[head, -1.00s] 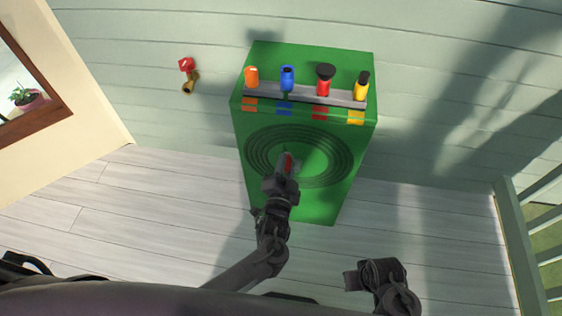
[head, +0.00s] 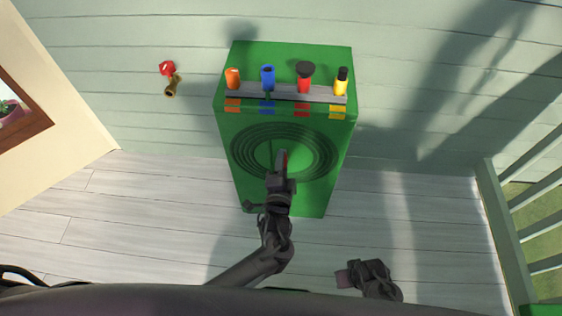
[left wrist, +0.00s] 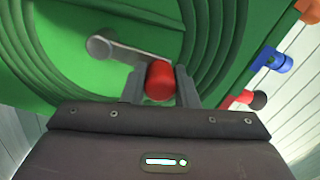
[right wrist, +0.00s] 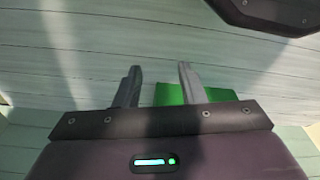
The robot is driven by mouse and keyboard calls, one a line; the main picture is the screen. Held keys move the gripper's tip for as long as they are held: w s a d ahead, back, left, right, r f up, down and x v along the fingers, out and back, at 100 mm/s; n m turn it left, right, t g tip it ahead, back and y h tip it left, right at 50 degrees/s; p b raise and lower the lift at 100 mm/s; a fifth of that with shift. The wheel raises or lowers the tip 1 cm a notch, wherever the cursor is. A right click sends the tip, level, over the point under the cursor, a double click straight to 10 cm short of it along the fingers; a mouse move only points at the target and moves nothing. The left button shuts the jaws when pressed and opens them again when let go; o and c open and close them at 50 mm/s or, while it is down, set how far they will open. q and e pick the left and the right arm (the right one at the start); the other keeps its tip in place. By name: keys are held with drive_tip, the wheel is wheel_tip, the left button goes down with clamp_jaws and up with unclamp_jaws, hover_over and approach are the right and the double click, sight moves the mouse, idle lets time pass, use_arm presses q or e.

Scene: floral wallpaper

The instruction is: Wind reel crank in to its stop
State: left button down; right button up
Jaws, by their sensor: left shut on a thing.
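The green reel box (head: 335,165) stands against the wall, with dark concentric rings (head: 240,150) on its front. The crank's red knob (head: 285,157) shows at the tips of my left gripper (head: 282,168), in front of the rings. In the left wrist view, the red knob (left wrist: 160,81) is between the fingers, and a pale crank arm (left wrist: 128,48) runs from it to a grey round hub (left wrist: 98,46). My left gripper is shut on the knob. My right gripper (head: 343,279) is low at the right, apart from the box; the right wrist view shows its fingers (right wrist: 158,88) open and empty.
Orange (head: 232,77), blue (head: 267,77), red (head: 305,76) and yellow (head: 341,82) nozzles stand in a grey rack (head: 286,92) above coloured patches. A brass tap (head: 172,86) with a red handle is on the wall. A green railing (head: 505,225) stands right. The floor around is clear.

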use_arm(q)
drive_tip(key=shift+d+r, duration=0.1)
drive_tip(key=c, duration=1.1)
unclamp_jaws()
drive_tip(key=shift+c, duration=0.2)
drive_tip(key=shift+s, duration=0.4)
drive_tip(key=s+p, duration=0.1)
drive_tip(key=s, duration=0.6)
use_arm(e)
drive_tip(key=f, duration=0.1)
drive_tip(key=s+d+f, duration=0.1)
drive_tip(key=f, duration=0.1)
drive_tip(key=shift+s, duration=0.1)
